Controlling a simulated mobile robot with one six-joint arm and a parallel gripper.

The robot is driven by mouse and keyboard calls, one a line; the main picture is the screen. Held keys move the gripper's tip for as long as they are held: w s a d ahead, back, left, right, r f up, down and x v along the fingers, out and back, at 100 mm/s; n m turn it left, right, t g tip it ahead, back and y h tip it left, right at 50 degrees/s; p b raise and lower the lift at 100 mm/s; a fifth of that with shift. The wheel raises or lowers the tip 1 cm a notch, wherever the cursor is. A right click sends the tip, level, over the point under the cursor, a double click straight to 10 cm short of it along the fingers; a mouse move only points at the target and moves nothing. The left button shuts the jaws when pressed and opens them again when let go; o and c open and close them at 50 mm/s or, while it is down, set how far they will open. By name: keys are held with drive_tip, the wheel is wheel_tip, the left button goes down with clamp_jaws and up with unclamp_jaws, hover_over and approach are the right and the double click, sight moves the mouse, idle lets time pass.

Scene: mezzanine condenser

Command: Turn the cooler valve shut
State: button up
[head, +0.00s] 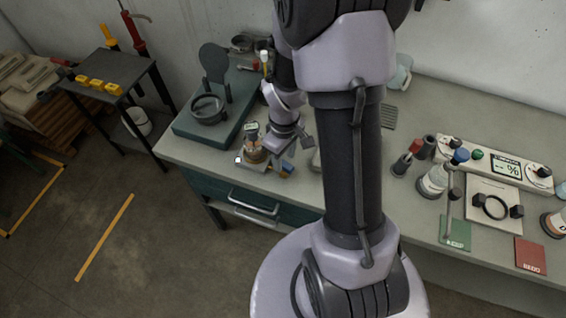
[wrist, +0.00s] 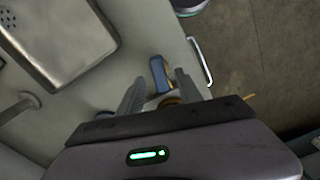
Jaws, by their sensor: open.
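A small valve-like part with a blue handle and a yellow-brown body shows between my fingers in the wrist view (wrist: 158,74). In the head view its blue part (head: 288,168) sits at the bench's front edge, beside a small glass-and-copper unit (head: 254,150) on a pale base. I take it for the cooler valve; no label is readable. My gripper (wrist: 161,82) is open, with one finger on each side of the blue part. Whether the fingers touch it cannot be told. In the head view my gripper (head: 288,149) is just above it, and my wrist partly hides the area.
A drawer handle (head: 254,203) sits below the bench edge. Bottles and a control panel (head: 496,165) stand at the right.

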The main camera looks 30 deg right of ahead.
wheel_tip(320, 180, down, 2)
drive_tip(key=shift+f, duration=0.15)
clamp_jaws()
